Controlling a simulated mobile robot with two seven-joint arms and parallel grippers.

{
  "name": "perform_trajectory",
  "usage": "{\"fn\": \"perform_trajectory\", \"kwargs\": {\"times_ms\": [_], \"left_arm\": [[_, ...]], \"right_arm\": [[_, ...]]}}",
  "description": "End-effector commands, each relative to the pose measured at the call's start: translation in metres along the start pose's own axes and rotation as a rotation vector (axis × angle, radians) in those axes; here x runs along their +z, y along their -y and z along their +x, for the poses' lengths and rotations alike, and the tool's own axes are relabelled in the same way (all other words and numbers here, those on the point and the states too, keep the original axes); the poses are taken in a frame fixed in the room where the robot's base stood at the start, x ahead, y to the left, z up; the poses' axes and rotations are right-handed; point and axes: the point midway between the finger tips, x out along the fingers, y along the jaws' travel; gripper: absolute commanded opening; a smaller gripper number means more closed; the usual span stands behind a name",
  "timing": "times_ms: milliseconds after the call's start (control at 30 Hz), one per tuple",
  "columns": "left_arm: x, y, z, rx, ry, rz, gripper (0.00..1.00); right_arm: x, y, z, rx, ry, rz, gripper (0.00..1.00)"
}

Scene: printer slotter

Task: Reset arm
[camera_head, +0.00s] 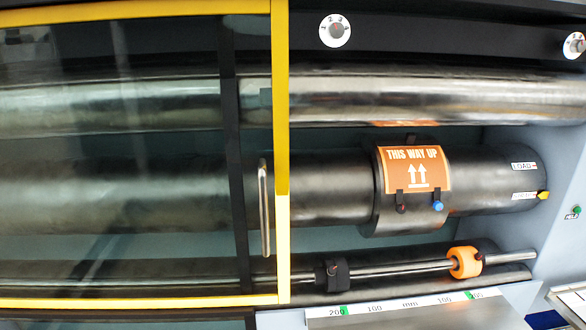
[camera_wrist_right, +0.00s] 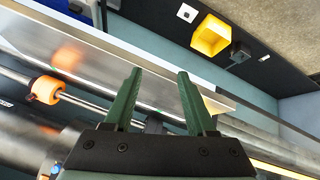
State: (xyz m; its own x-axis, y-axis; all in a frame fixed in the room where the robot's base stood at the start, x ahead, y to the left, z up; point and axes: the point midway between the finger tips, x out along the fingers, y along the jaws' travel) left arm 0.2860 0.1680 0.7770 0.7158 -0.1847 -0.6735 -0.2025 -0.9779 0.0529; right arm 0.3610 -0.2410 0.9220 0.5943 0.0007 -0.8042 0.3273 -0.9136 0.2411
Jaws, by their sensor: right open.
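My right gripper (camera_wrist_right: 158,100) shows in the right wrist view with its two green fingers spread apart and nothing between them. It is in front of the machine's lower rollers and ledge. Neither gripper shows in the head view. An orange "THIS WAY UP" plate (camera_head: 414,168) sits on the black collar (camera_head: 369,188) around the middle roller. An orange ring (camera_head: 465,262) and a black ring (camera_head: 331,275) sit on the thin lower shaft (camera_head: 395,269). The orange ring also shows in the right wrist view (camera_wrist_right: 46,90).
A yellow-framed glass door (camera_head: 281,120) covers the left part of the machine. Two dials (camera_head: 335,31) are on the top panel. A ruler strip (camera_head: 400,304) runs along the front. A yellow box (camera_wrist_right: 211,36) shows in the right wrist view.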

Motion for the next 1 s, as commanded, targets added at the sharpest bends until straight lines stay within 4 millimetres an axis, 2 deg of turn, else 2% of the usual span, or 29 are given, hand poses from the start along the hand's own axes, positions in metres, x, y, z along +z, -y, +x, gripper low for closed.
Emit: {"fn": "perform_trajectory", "kwargs": {"times_ms": [33,100,333,400,633,900,1000], "left_arm": [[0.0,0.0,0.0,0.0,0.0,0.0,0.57],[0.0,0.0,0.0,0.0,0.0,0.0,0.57],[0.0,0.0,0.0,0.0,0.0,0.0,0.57],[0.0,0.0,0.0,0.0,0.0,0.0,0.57],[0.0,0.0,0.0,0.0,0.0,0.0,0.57],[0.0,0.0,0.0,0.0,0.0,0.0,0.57],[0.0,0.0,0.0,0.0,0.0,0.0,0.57]], "right_arm": [[0.019,0.017,-0.006,-0.03,0.053,0.047,0.56],[0.041,0.034,-0.014,-0.056,0.121,0.104,0.56],[0.099,0.078,-0.046,-0.118,0.323,0.269,0.56],[0.094,0.077,-0.03,-0.114,0.275,0.257,0.56],[0.09,0.088,0.007,-0.121,0.15,0.259,0.56],[0.097,0.112,0.054,-0.131,-0.057,0.278,0.56],[0.101,0.119,0.065,-0.133,-0.128,0.287,0.56]]}}
